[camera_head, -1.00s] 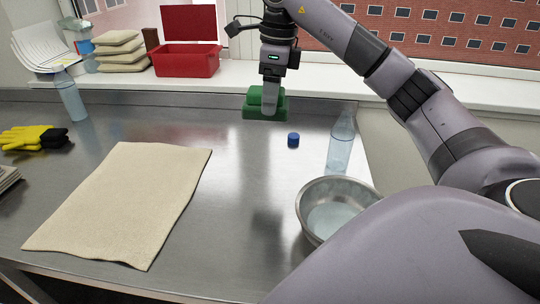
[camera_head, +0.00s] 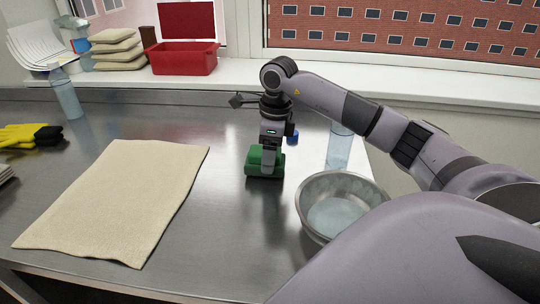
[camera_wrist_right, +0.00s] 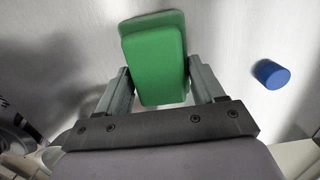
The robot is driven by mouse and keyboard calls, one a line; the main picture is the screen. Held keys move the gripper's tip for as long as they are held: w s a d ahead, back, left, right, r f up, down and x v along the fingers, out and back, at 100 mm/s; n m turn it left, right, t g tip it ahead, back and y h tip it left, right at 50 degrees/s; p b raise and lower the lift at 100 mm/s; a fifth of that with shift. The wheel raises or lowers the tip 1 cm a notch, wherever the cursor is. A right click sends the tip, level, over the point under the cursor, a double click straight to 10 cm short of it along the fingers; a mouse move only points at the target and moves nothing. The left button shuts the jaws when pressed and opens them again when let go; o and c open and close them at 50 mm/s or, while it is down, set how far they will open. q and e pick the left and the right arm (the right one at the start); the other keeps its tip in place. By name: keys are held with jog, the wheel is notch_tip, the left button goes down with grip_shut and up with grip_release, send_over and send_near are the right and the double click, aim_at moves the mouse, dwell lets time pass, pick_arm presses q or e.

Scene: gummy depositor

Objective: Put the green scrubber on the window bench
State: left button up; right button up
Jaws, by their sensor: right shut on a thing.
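The green scrubber (camera_head: 262,168) is a block-shaped piece over the steel table's middle. It also shows in the right wrist view (camera_wrist_right: 152,60) between the two grey fingers. My right gripper (camera_head: 268,156) points down and is shut on it; I cannot tell whether the scrubber touches the tabletop. The window bench (camera_head: 245,72) is the white ledge under the windows, behind the table. My left gripper is not in view.
A cream cloth (camera_head: 115,200) lies left. A metal bowl (camera_head: 340,182) and clear bottle (camera_head: 338,150) stand right. A blue cap (camera_wrist_right: 271,74) is near the scrubber. A red box (camera_head: 182,60) and stacked bags (camera_head: 118,48) occupy the bench's left; its middle looks free.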

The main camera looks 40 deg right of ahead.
jog(key=shift+f, duration=0.45)
jog(key=shift+f, duration=0.2)
jog(key=o, duration=1.4)
jog(key=shift+r, duration=0.15)
jog(key=r, duration=1.2)
jog(key=shift+s+d, duration=0.35)
jog(key=shift+s, duration=0.05)
